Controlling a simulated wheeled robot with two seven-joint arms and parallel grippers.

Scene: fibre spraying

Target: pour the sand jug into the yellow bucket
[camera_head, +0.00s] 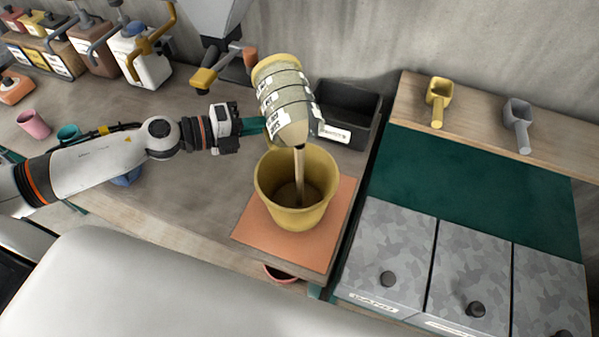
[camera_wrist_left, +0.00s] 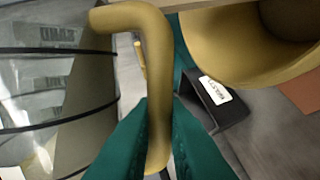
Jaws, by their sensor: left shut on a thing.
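The sand jug (camera_head: 284,92) is a pale container with dark bands and labels, tilted with its mouth down over the yellow bucket. A tan stream of sand (camera_head: 299,175) falls from its mouth into the bucket. The yellow bucket (camera_head: 268,196) stands upright on an orange mat (camera_head: 322,236). My left gripper (camera_head: 262,124) is shut on the jug's yellow handle. In the left wrist view the teal fingers (camera_wrist_left: 160,125) clamp this handle (camera_wrist_left: 152,50), with the jug body (camera_wrist_left: 50,100) at left and the bucket (camera_wrist_left: 225,55) at upper right. My right gripper is not in view.
A dark bin (camera_head: 350,108) with a white label stands behind the bucket. A yellow scoop (camera_head: 438,98) and a grey scoop (camera_head: 518,122) lie on the shelf at right. Lidded grey boxes (camera_head: 390,248) stand below it. Pump bottles (camera_head: 140,55) and cups (camera_head: 34,124) are at left.

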